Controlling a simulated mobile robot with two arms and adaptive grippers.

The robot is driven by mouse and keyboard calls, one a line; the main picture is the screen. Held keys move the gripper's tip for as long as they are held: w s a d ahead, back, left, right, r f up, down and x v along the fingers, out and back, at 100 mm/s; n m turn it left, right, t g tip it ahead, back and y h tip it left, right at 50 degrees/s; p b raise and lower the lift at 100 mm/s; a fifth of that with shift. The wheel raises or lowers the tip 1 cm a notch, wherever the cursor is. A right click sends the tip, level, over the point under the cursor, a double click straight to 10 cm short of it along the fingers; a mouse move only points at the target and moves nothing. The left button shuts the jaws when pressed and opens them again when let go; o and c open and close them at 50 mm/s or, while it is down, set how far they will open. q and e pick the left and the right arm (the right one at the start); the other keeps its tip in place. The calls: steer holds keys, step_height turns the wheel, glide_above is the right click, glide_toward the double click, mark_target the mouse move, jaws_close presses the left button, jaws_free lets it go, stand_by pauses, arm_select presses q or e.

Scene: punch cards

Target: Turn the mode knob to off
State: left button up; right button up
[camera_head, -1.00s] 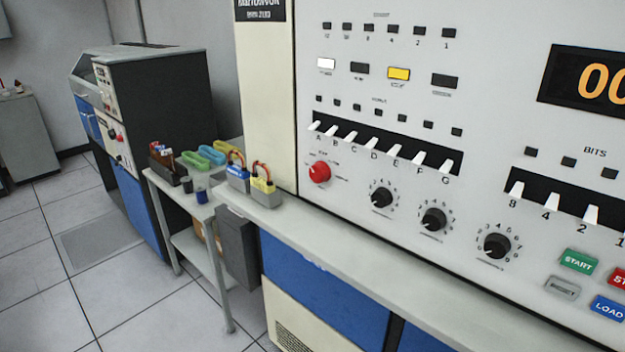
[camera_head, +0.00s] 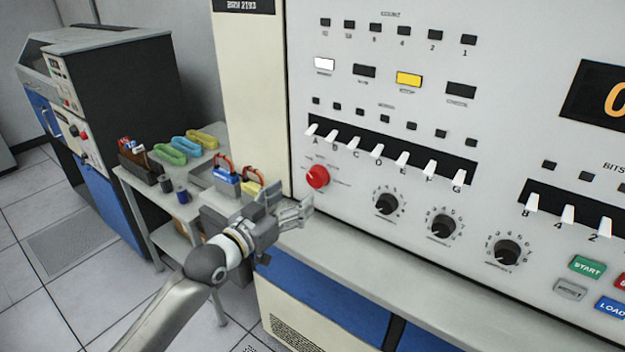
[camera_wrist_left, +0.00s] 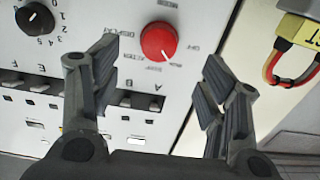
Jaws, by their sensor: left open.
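The red mode knob (camera_head: 317,177) sits on the white front panel, left of the black dials and below the switch row. In the left wrist view the red knob (camera_wrist_left: 159,42) lies between the open fingers, beyond their tips, with small labels around it, including OFF at its right. A short pale mark shows at its lower right edge; which label it points to is hard to tell. My left gripper (camera_head: 292,204) is open and empty, just below and left of the knob in the head view, apart from it. Its fingers also show in the wrist view (camera_wrist_left: 160,66). My right gripper is not in view.
White lever switches (camera_head: 402,159) stick out just above the knob. Several black dials (camera_head: 387,204) are to its right. A grey ledge (camera_head: 400,287) runs below the panel.

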mark_target(314, 181)
arm_select(q)
steer(key=p+x, duration=0.1)
steer(key=x, duration=0.6)
steer(key=shift+w+d, duration=0.4)
steer(key=shift+w, duration=0.1)
steer(key=shift+w+d, duration=0.1)
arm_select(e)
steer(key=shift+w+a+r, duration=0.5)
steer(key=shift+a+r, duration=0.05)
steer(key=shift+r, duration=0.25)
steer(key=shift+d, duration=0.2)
arm_select(q)
steer(key=c, duration=1)
